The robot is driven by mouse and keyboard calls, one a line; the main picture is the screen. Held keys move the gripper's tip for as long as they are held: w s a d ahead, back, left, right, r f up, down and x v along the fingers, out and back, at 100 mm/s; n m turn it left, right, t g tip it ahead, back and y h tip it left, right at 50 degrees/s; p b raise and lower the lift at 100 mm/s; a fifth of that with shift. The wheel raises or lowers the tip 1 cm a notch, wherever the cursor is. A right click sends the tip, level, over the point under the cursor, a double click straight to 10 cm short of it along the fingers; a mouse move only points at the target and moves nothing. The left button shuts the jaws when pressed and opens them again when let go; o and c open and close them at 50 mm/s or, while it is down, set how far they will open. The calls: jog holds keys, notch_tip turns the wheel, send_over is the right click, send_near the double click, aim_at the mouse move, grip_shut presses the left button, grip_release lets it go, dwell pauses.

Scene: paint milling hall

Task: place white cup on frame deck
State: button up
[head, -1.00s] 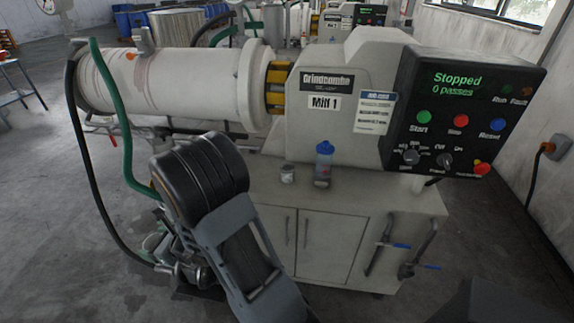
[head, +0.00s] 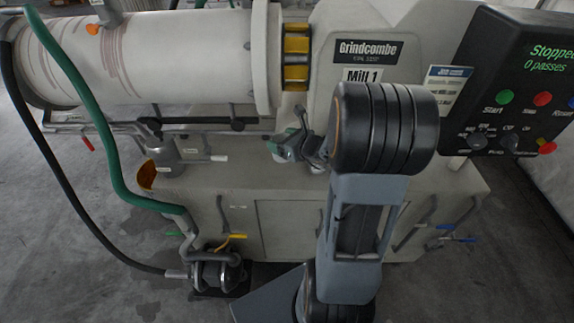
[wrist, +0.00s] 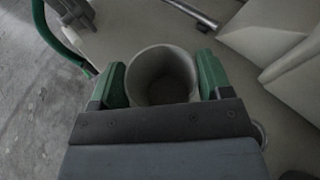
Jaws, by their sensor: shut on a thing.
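My gripper (wrist: 160,74) is shut on the white cup (wrist: 161,55), with green fingers on either side. The wrist view looks down into the cup's open mouth; no contents can be made out. In the head view my gripper (head: 290,147) is over the pale frame deck (head: 225,181), in front of the mill housing, and the cup is not clearly seen there. The deck also shows as a pale surface around the cup in the wrist view (wrist: 130,27). I cannot tell whether the cup touches the deck.
The Mill 1 housing (head: 330,25) and white drum (head: 170,55) rise behind the deck. A green hose (head: 95,150) hangs at the left. The deck's left-middle looks clear; my arm hides part of the right.

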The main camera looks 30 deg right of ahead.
jog(key=s+d+r, duration=0.4)
jog(key=s+d, duration=0.3)
jog(key=d, duration=0.3)
jog(key=shift+m+h, duration=0.3)
jog(key=w+a+f, duration=0.2)
jog(key=w+f, duration=0.1)
jog(key=f, duration=0.1)
jog(key=w+a+f, duration=0.3)
jog(key=w+f, duration=0.1)
jog(key=w+a+f, duration=0.2)
jog(key=w+f, duration=0.1)
jog(key=f, duration=0.1)
jog(key=shift+w+a+b, duration=0.25)
jog(key=shift+a+b, duration=0.1)
jog(key=shift+b, duration=0.05)
jog(key=shift+f, duration=0.5)
jog(key=shift+f, duration=0.15)
jog(key=shift+f+b, duration=0.1)
jog(key=shift+b, duration=0.2)
jog(key=o, duration=0.9)
